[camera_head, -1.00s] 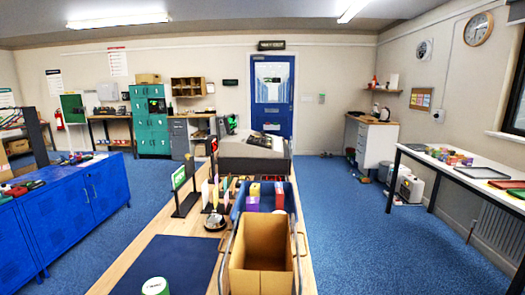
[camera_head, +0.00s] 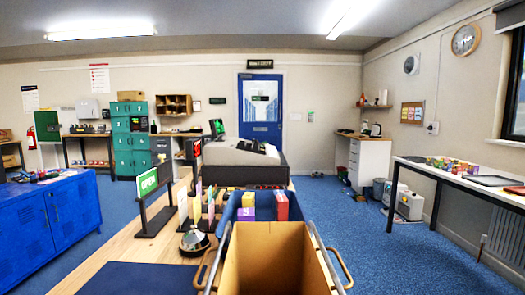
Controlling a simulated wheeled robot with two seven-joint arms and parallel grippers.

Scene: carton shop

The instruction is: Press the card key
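A grey and black cash register (camera_head: 230,160) stands on the wooden counter (camera_head: 125,243) ahead, with dark keys (camera_head: 252,147) on its sloped top. The keys are too small to tell which one is the card key. A small upright screen with a green glow (camera_head: 217,128) shows behind the register's left side. Neither of my grippers is in view.
A blue bin (camera_head: 228,212) with several small boxes and an open brown carton (camera_head: 270,262) between metal rails stand in front of the register. A bell (camera_head: 194,241), card stands and an OPEN sign (camera_head: 148,184) are left.

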